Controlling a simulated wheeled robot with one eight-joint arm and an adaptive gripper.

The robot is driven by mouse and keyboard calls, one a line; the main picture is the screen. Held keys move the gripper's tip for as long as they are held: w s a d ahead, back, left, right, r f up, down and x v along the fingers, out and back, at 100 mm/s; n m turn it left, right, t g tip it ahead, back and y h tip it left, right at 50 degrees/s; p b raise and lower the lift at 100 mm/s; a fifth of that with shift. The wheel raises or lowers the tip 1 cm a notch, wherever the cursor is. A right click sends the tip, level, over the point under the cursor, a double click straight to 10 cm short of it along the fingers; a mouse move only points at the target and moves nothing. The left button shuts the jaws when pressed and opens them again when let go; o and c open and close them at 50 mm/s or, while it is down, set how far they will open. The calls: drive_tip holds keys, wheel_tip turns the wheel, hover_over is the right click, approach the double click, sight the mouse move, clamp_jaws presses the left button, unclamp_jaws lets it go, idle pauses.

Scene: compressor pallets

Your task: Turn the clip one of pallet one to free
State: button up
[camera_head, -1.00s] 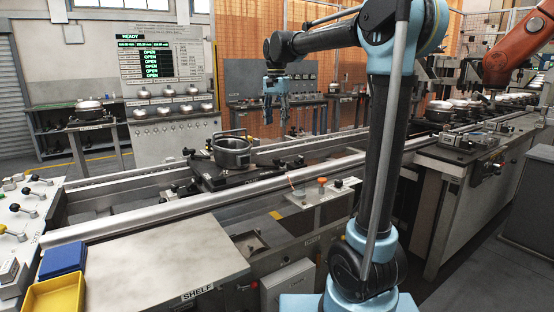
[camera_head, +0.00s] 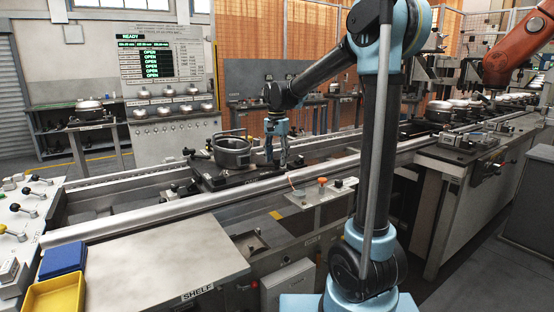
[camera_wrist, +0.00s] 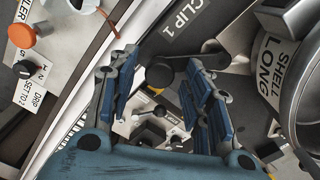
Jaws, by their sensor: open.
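My gripper (camera_head: 277,162) is open and points down just right of the metal shell (camera_head: 232,151), which sits on the dark pallet (camera_head: 222,181) on the rail line. In the wrist view my gripper (camera_wrist: 161,72) has its two blue fingers spread. A black round knob (camera_wrist: 160,73) of the clip shows between the fingertips, with a lever running right from it. The label "CLIP 1" (camera_wrist: 188,22) is just above it. Whether the fingers touch the knob I cannot tell. The shell (camera_wrist: 281,72), marked "SHELL LONG", stands to the right.
A small panel with an orange button (camera_head: 322,181) is at the rail's near side; the button also shows in the wrist view (camera_wrist: 21,35). A silver rail tube (camera_head: 150,215) runs in front of the pallet. A shelf (camera_head: 140,265) with blue and yellow bins is at front left.

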drive_tip(key=shift+f, duration=0.2)
clamp_jaws()
